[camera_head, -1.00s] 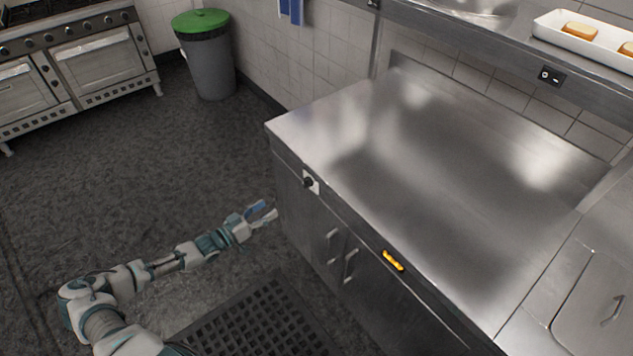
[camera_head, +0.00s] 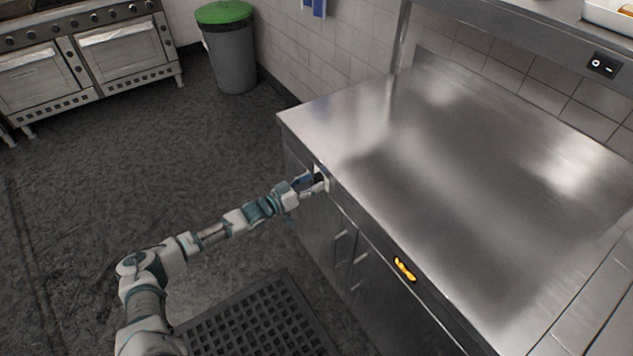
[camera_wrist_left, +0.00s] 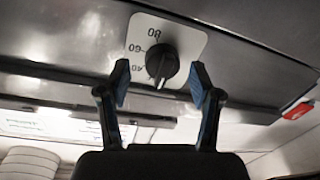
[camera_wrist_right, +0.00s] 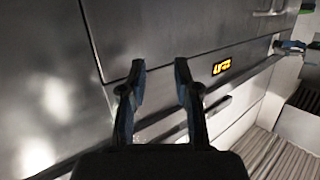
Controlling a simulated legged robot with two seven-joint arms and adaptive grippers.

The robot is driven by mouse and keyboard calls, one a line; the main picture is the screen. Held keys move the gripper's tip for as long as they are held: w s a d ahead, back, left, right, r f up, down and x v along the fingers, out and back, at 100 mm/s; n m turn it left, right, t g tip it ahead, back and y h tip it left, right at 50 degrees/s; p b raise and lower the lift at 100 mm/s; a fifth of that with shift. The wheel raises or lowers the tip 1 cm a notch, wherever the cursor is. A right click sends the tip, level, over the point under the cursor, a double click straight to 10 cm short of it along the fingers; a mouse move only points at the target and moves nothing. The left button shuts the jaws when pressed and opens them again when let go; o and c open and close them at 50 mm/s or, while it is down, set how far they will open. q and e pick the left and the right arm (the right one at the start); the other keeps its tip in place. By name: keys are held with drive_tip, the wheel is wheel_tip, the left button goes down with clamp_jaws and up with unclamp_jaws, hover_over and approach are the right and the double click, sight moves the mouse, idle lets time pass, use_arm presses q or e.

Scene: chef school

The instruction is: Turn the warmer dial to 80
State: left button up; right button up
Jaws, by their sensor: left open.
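The warmer dial is a black knob (camera_wrist_left: 162,62) on a white plate (camera_wrist_left: 185,40) on the cabinet's front, with 40, 60 and 80 printed around it. In the left wrist view a pale mark on the knob points down, away from the 80. My left gripper (camera_head: 318,184) is at the dial; in the left wrist view its open fingers (camera_wrist_left: 160,78) stand on either side of the knob. I cannot tell whether they touch it. In the head view the gripper mostly hides the knob. My right gripper (camera_wrist_right: 160,78) is open and empty near the steel cabinet.
The steel counter top (camera_head: 430,170) is bare. An orange display (camera_head: 405,269) and door handles (camera_head: 342,236) are on the cabinet front. A shelf with a switch (camera_head: 603,65) is above. A floor grate (camera_head: 255,325) lies below; the floor left is clear, with a bin (camera_head: 230,55) and ovens behind.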

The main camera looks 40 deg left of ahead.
use_arm(q)
drive_tip(key=shift+w+a+f, duration=0.1)
drive_tip(key=shift+w+a, duration=0.05)
drive_tip(key=shift+w, duration=0.45)
use_arm(e)
drive_tip(key=shift+w+a+r+t, duration=0.2)
drive_tip(key=shift+a+r+t, duration=0.3)
drive_tip(key=shift+r, duration=0.15)
use_arm(q)
drive_tip(key=shift+d, duration=0.2)
drive_tip(key=c, duration=1.2)
drive_tip(key=shift+o, duration=0.2)
use_arm(e)
drive_tip(key=shift+d, duration=0.15)
